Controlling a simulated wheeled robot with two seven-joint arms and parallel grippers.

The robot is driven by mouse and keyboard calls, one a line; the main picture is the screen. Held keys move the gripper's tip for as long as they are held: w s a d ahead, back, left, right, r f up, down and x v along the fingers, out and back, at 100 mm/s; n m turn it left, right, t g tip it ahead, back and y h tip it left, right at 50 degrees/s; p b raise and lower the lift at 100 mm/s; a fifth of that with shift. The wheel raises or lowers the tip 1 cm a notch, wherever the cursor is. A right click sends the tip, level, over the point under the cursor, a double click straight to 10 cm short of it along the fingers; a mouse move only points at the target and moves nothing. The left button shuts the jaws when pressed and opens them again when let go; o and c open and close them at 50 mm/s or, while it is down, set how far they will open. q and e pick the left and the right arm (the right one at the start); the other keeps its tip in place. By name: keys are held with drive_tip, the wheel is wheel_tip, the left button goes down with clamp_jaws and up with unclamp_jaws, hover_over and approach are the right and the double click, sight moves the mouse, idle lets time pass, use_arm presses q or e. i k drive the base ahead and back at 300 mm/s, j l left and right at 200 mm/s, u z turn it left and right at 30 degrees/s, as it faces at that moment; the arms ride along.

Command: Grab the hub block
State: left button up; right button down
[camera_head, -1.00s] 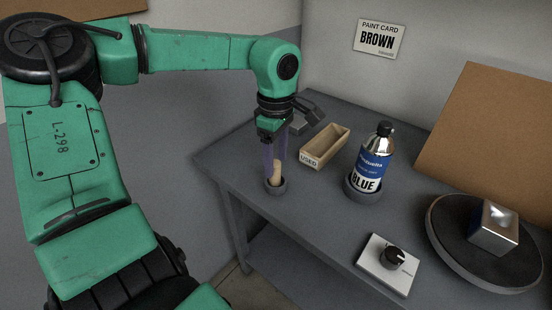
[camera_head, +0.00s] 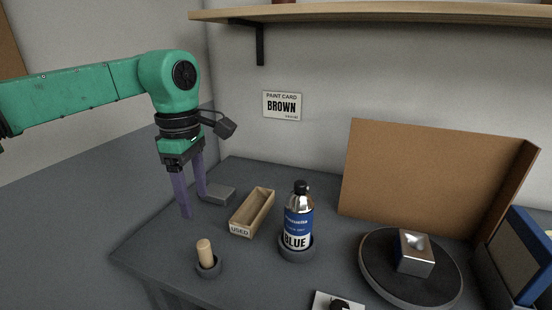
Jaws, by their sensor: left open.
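A shiny silver block (camera_head: 417,254) with a hollow in its top, which looks like the hub block, sits on the round dark turntable (camera_head: 378,283) at the right. My left gripper (camera_head: 195,210) is at the left of the table, far from that block. Its two long purple fingers point down, apart, with nothing between them. My right gripper is not in view.
A wooden peg (camera_head: 205,253) stands in a grey cup (camera_head: 208,269). A brown panel (camera_head: 427,180) rises behind the turntable; a shelf (camera_head: 370,14) hangs above.

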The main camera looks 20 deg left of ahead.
sight(413, 251)
drive_tip(key=k+l, duration=0.8)
drive_tip(key=l, duration=0.1)
